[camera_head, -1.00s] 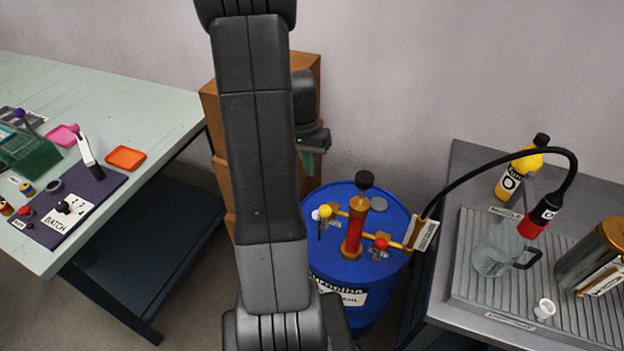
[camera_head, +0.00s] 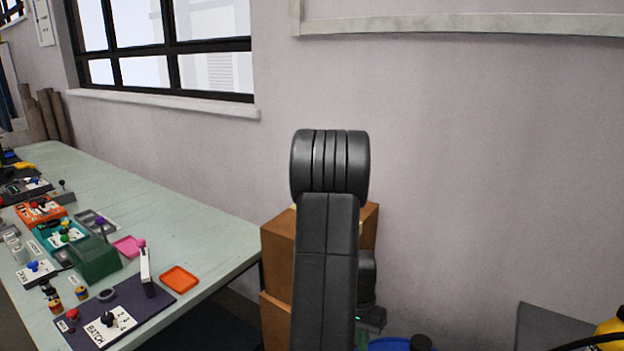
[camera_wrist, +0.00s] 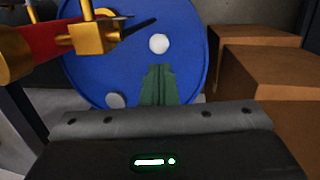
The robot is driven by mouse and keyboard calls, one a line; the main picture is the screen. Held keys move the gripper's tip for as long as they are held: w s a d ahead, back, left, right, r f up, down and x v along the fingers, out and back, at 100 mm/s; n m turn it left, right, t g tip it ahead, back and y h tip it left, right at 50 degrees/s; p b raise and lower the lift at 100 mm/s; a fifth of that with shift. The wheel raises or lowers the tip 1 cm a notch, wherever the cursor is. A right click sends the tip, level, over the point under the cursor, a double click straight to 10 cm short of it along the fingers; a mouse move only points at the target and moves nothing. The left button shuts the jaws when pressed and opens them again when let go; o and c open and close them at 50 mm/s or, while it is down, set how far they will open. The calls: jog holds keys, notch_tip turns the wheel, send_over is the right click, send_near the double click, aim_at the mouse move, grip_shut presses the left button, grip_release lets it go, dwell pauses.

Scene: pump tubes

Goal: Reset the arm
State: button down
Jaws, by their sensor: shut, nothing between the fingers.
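My arm rises in the middle of the head view, with my wrist behind it at the lower right; the fingers are hidden there. In the wrist view my gripper (camera_wrist: 157,84) shows its green fingers shut together, with nothing between them. Beyond the fingers is the top of a blue drum (camera_wrist: 190,62), with a white cap (camera_wrist: 159,43) and a grey cap (camera_wrist: 116,100) on it. A red and brass pump (camera_wrist: 92,36) stands at the upper left of that view. Only a sliver of the drum (camera_head: 388,345) shows in the head view.
Stacked brown boxes (camera_head: 281,243) stand behind my arm and also fill the right of the wrist view (camera_wrist: 265,80). A pale green table (camera_head: 215,232) with several small items and an orange tray (camera_head: 179,279) is at left. A yellow bottle (camera_head: 609,330) shows at lower right.

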jog(key=f, duration=0.2)
jog(key=f+b, duration=0.1)
jog(key=f, duration=0.1)
jog(key=s+f+b, duration=0.1)
jog(key=f, duration=0.1)
jog(key=shift+d+f, duration=0.1)
jog(key=shift+d, duration=0.1)
jog(key=shift+r, duration=0.2)
